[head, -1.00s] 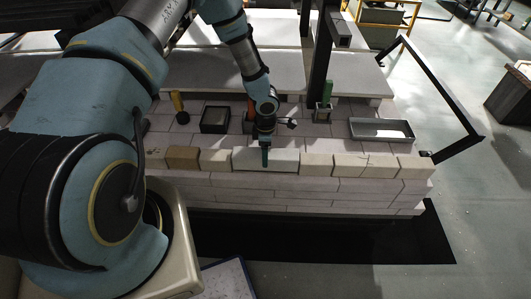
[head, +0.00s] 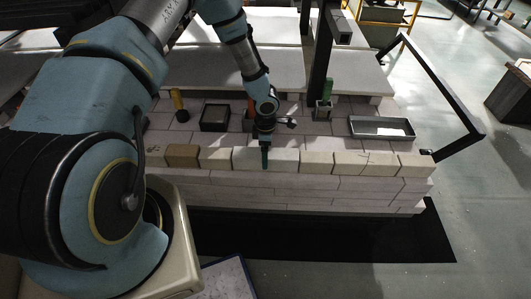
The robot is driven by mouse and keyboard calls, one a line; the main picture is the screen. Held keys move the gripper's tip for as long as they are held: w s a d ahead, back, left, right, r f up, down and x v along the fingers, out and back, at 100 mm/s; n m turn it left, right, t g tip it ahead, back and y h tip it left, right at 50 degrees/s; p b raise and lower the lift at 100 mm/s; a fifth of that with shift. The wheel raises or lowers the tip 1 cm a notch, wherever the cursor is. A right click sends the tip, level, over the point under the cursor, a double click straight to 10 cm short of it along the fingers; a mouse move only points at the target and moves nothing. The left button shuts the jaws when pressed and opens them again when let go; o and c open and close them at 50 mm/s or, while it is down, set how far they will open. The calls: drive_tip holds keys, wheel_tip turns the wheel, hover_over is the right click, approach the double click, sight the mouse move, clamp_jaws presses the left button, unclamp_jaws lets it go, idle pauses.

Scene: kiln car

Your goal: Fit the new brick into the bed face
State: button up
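A pale, near-white brick (head: 285,159) sits in the front row of the bed face (head: 320,188), between tan bricks on both sides. Its top looks about level with its neighbours, and it is longer than they are. My gripper (head: 265,158) points down at this brick, with a teal finger in front of its face, left of its middle. Only one finger shows clearly. I cannot tell whether the fingers touch or grip the brick.
Behind the row lie a dark square box (head: 214,118), a yellow-topped tool (head: 178,101), a green-handled item in a holder (head: 324,108) and a shallow metal tray (head: 382,129). A dark post (head: 320,60) rises behind. A dark rail frame stands at right.

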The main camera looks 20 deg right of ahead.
drive_tip(key=shift+r, duration=0.15)
idle(0.5)
drive_tip(key=shift+r+p, duration=3.85)
wheel_tip(320, 180, up, 11)
drive_tip(key=b, duration=0.1)
drive_tip(key=shift+b, duration=0.4)
drive_tip(key=w+a+r+m+t+h, duration=0.35)
drive_tip(key=w+a+r+m, duration=0.45)
drive_tip(key=r, duration=0.5)
drive_tip(key=s+a+r+m+y, duration=0.1)
drive_tip(key=s+a+r+m, duration=0.1)
drive_tip(key=s+a, duration=0.2)
drive_tip(key=s+a+r+m+g+y, duration=0.1)
drive_tip(key=s+a+r+m, duration=0.1)
drive_tip(key=a, duration=0.8)
drive_tip(key=s+a+r+m+g+y+b, duration=0.1)
drive_tip(key=s+a+r+m, duration=0.1)
drive_tip(key=s+a+r, duration=0.2)
drive_tip(key=s+a, duration=0.2)
drive_tip(key=a, duration=0.2)
drive_tip(key=shift+r, duration=0.15)
